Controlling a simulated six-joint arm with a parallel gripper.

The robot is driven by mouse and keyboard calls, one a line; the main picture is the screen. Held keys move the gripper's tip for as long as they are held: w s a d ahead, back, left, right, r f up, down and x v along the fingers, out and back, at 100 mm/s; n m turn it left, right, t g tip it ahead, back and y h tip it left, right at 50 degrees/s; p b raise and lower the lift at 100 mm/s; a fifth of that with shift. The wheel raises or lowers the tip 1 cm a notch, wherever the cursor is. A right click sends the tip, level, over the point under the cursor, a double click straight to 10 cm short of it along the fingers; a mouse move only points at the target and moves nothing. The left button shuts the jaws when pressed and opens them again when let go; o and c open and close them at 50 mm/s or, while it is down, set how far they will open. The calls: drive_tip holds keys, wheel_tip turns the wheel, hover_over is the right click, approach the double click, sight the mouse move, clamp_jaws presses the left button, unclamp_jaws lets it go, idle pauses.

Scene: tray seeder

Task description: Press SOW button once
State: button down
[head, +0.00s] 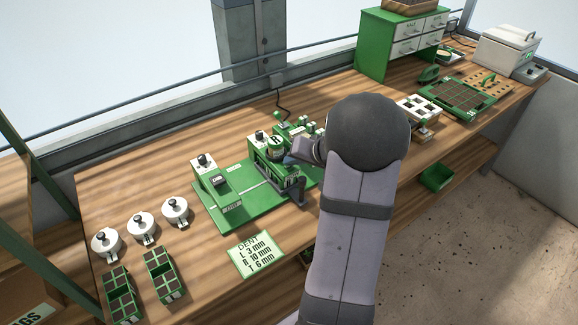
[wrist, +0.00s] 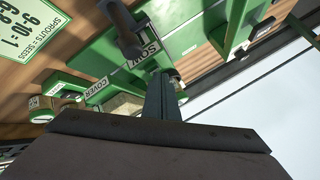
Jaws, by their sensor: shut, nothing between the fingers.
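The green tray seeder (head: 240,206) stands on the wooden bench, with white-topped units on its base. In the wrist view, a white SOW label (wrist: 144,55) sits on a green part, just beyond and left of my fingertips. My gripper (wrist: 160,76) is shut and empty, its fingers pointing at the seeder close to that label. I cannot tell whether they touch anything. A dark rounded bar (wrist: 124,32) stands by the label. I cannot clearly make out the SOW button. In the head view my gripper (head: 291,158) is at the seeder's right part, which my arm partly hides.
A COVER label (wrist: 97,87) shows on a neighbouring green part. Several white lidded pots (head: 142,229) and green cell trays (head: 158,276) stand at the left. A DENT card (head: 257,254) lies in front. A green drawer cabinet (head: 383,45) stands behind.

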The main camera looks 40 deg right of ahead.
sight(292, 171)
drive_tip(key=shift+f, duration=0.2)
drive_tip(key=shift+r, duration=0.1)
idle(0.4)
drive_tip(key=shift+r, duration=0.85)
drive_tip(key=shift+p, duration=0.3)
wheel_tip(292, 171, up, 5)
drive_tip(key=p, duration=0.2)
drive_tip(key=shift+p, duration=0.35)
idle(0.5)
